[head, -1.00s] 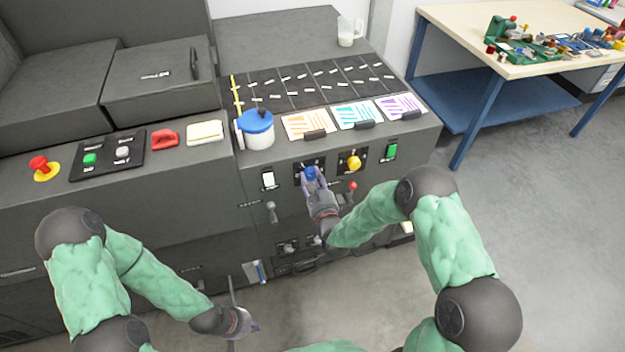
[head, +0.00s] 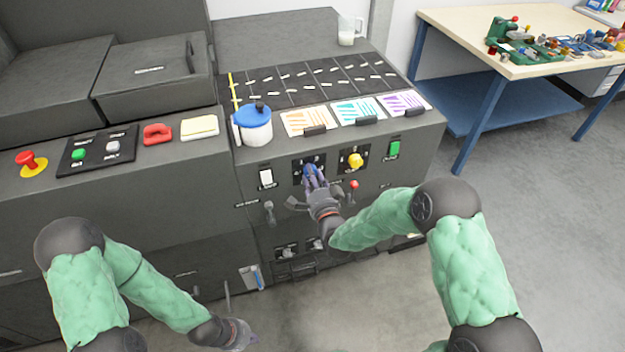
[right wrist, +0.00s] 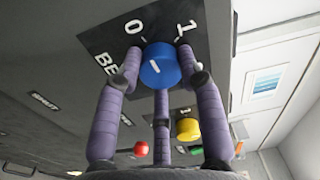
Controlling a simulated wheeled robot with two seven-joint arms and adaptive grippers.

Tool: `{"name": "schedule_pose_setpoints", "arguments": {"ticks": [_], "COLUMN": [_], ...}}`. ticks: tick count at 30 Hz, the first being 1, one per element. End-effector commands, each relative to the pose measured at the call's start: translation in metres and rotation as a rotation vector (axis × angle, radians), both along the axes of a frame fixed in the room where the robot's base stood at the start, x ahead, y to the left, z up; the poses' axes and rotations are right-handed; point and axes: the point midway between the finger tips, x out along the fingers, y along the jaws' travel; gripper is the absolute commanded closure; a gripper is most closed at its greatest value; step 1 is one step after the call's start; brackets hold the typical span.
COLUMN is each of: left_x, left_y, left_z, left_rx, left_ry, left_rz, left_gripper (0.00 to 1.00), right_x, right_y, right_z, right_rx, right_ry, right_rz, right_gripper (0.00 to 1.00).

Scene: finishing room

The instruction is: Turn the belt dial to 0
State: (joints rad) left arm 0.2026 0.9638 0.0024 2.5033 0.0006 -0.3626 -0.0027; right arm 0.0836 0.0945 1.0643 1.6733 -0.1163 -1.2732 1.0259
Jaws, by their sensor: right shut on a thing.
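The belt dial is a round blue knob (right wrist: 161,65) with a short white mark on its face. On its dark plate (right wrist: 107,40), the figure 0 stands at upper left and 1 at upper right in the right wrist view. The white mark slants toward the upper left, the 0 side; exact alignment I cannot tell. My right gripper (right wrist: 161,78) is shut on the knob, its purple fingers around the sides and below. In the head view, my right gripper (head: 312,178) largely covers the knob. My left gripper (head: 244,337) hangs low, away from the panel; its finger opening is unclear.
A yellow knob (head: 355,160) sits right of the belt dial, with a red-tipped lever (head: 353,185) below it. A white switch (head: 266,178) and a green switch (head: 394,149) flank the dials. A blue-lidded jar (head: 252,126) stands on the ledge above.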

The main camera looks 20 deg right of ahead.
Motion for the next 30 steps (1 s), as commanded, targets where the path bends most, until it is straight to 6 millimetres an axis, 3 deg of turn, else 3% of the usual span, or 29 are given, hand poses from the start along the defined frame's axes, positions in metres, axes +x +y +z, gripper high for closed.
{"name": "schedule_pose_setpoints", "arguments": {"ticks": [12,28,29,30], "left_x": [0.0000,0.0000,0.0000,0.0001], "left_y": [0.0000,0.0000,0.0000,0.0001], "left_z": [-0.0110,-0.0118,-0.0118,-0.0118], "left_rx": [0.000,0.000,0.000,0.000], "left_ry": [0.000,0.000,0.000,0.000], "left_rz": [0.000,0.000,0.000,0.000], "left_gripper": [1.00,1.00,1.00,1.00], "right_x": [-0.0003,-0.0005,-0.0005,-0.0005], "right_y": [0.0013,0.0016,0.0017,0.0017], "right_z": [-0.0011,-0.0011,-0.0012,-0.0012], "right_rx": [-0.181,-0.205,-0.205,-0.205], "right_ry": [-0.004,-0.005,-0.005,-0.005], "right_rz": [0.004,0.005,0.005,0.005], "right_gripper": [0.94,0.94,0.59,0.47]}}
